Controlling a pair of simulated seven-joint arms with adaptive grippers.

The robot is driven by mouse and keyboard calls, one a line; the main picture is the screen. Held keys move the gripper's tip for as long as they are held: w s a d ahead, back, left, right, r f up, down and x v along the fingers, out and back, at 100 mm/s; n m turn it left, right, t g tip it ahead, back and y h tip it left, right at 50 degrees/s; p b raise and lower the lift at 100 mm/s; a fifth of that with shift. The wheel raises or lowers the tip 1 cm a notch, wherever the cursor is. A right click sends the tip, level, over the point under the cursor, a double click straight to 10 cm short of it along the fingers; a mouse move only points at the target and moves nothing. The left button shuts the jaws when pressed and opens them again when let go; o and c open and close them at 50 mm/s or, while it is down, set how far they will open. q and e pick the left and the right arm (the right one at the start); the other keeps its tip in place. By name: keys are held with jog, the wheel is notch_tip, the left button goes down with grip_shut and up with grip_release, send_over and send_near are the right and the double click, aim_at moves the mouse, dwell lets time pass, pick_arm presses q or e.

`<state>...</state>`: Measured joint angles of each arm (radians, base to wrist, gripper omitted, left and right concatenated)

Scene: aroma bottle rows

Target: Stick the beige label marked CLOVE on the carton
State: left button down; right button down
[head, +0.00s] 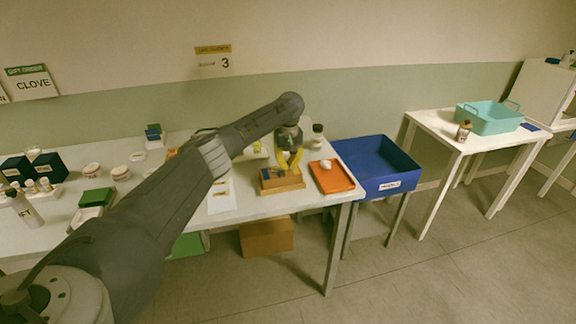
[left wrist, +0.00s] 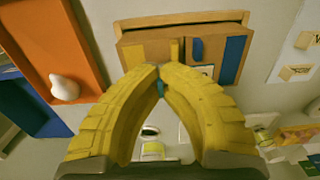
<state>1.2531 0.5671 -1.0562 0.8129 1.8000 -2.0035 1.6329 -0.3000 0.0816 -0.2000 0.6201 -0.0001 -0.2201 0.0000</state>
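The brown carton (head: 281,183) stands on a wooden base near the right end of the long table. In the left wrist view, the carton (left wrist: 147,52) lies just beyond my fingertips, with blue patches and a partly hidden white label on it. My left gripper (head: 290,167) is above the carton, yellow fingers pointing down. In the left wrist view, its fingertips (left wrist: 160,70) meet; a small teal bit shows just below them, and I cannot tell whether it is held. Small beige labels (left wrist: 295,72) lie on a white sheet at the right; their lettering is unreadable. My right gripper is out of view.
An orange tray (head: 344,185) with a white object (head: 326,164) is right of the carton. A blue bin (head: 375,181) stands beyond the table's right end. A dark-capped bottle (head: 317,137) stands behind the tray.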

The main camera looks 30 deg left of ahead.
pick_arm(q)
jog(key=c, duration=2.2)
grip_release()
jog(key=shift+f, duration=0.1)
jog(key=c, duration=1.5)
grip_release()
jog(key=shift+s+a, duration=0.1)
jog(key=shift+r, duration=4.1)
